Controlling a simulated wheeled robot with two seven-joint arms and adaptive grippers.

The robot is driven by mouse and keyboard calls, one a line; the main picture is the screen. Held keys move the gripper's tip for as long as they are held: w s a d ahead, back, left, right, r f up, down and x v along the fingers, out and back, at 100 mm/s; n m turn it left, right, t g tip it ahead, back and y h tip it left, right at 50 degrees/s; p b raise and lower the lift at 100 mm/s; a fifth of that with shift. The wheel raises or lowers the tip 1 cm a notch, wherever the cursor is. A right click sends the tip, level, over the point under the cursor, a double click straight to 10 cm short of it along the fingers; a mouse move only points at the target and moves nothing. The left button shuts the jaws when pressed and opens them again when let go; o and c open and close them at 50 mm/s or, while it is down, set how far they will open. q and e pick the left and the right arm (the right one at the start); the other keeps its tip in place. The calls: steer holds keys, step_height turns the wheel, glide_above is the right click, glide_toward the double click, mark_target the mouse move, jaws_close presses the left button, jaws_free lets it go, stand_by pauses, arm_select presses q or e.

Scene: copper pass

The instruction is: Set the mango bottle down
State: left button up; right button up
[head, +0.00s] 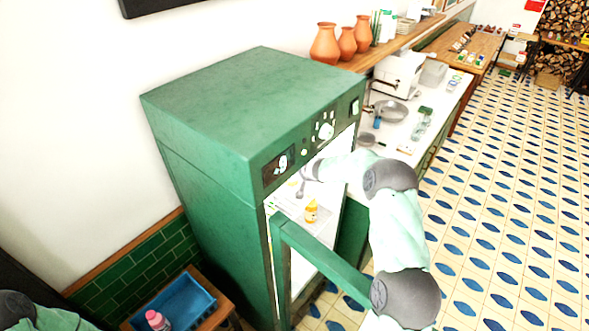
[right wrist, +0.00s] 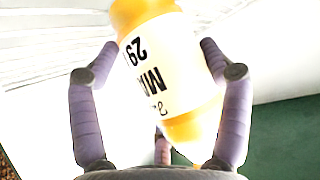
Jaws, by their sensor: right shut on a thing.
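The mango bottle (head: 311,210) is small and orange-yellow with a pale label. In the head view it shows in the open front of a green fridge-like cabinet (head: 200,180), over a bright white shelf area. My right gripper (head: 304,180) reaches into that opening from the right. In the right wrist view my right gripper (right wrist: 158,58) is shut on the mango bottle (right wrist: 165,85), one finger on each side, and the label with dark print faces the camera. Whether the bottle's base touches the shelf cannot be told. My left gripper is out of view.
The green door (head: 320,256) stands open below my right arm. A blue crate (head: 197,303) with a pink-capped bottle (head: 157,320) sits on a wooden stool at the lower left. Clay vases (head: 325,44) stand on a shelf behind. Tiled floor at right is open.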

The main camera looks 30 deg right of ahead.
steer(key=o, duration=1.4)
steer(key=shift+f, duration=0.1)
steer(key=shift+o, duration=1)
steer(key=shift+r, duration=0.25)
steer(key=s+r+b, duration=0.3)
steer(key=s, duration=1.3)
